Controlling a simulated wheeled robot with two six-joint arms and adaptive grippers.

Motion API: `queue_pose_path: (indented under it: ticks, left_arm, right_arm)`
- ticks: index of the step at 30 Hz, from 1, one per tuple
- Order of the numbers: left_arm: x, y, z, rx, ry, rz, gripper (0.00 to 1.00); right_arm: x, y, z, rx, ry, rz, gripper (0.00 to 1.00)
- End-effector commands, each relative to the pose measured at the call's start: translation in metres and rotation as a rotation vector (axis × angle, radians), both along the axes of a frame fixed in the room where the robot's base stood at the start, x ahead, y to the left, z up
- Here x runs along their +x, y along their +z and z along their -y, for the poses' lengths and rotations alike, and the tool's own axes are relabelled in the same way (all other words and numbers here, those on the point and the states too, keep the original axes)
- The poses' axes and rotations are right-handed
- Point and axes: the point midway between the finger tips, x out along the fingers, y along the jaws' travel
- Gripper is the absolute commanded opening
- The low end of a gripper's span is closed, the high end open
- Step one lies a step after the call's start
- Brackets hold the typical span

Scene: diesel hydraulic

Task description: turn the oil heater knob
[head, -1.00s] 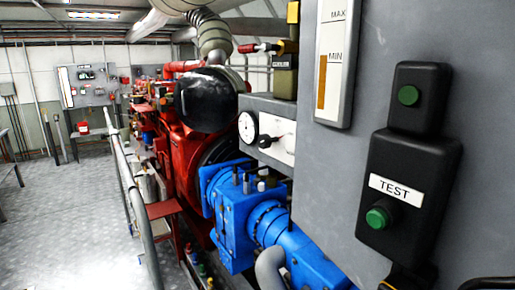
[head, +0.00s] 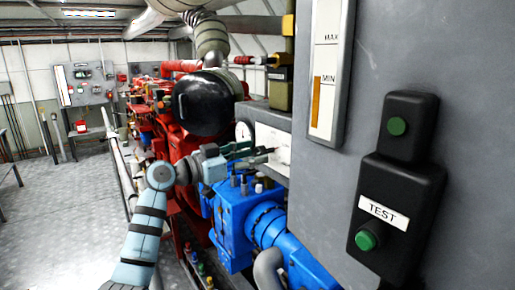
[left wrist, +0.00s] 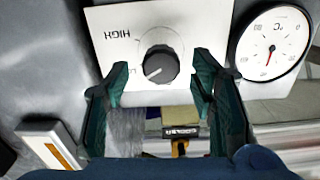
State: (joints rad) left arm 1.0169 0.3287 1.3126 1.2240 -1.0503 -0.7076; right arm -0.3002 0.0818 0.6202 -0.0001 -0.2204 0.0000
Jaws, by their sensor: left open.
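The oil heater knob (left wrist: 161,65) is a round grey dial on a white panel (left wrist: 112,55) marked HIGH, which appears upside down in the left wrist view. Its white pointer line aims down-left in that view, toward a label mostly hidden by a finger. My left gripper (left wrist: 161,72) is open, its two dark green fingers on either side of the knob in that view. I cannot tell whether they touch it. In the head view my left gripper (head: 262,153) is in front of the white panel (head: 271,138), and the knob is hard to make out behind the fingers. My right gripper is out of view.
A temperature gauge (left wrist: 272,44) is beside the panel. In the head view, a blue pump unit (head: 235,215) lies below the gripper and a red engine (head: 180,145) behind it. A grey cabinet with a black TEST button box (head: 395,215) fills the right.

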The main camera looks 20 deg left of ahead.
Motion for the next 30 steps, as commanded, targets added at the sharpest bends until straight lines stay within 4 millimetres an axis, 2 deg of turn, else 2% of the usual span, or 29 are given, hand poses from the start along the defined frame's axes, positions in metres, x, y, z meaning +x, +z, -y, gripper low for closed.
queue_pose_path:
  ticks: [5,12,14,22,30]
  left_arm:
    - [0.014,0.0,0.011,0.0,0.001,-0.001,0.51]
    - [0.016,-0.001,0.013,0.001,0.001,-0.001,0.51]
    - [0.016,-0.002,0.013,0.001,0.001,-0.001,0.45]
    - [0.016,-0.002,0.013,0.0,0.0,-0.001,0.03]
    - [0.015,-0.001,0.013,-0.019,0.0,-0.017,0.03]
  right_arm:
    - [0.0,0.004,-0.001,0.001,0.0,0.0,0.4]
    - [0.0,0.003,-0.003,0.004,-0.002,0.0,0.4]
    - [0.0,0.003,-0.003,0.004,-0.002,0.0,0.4]
    - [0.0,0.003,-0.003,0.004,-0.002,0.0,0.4]
    - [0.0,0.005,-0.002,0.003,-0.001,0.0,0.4]
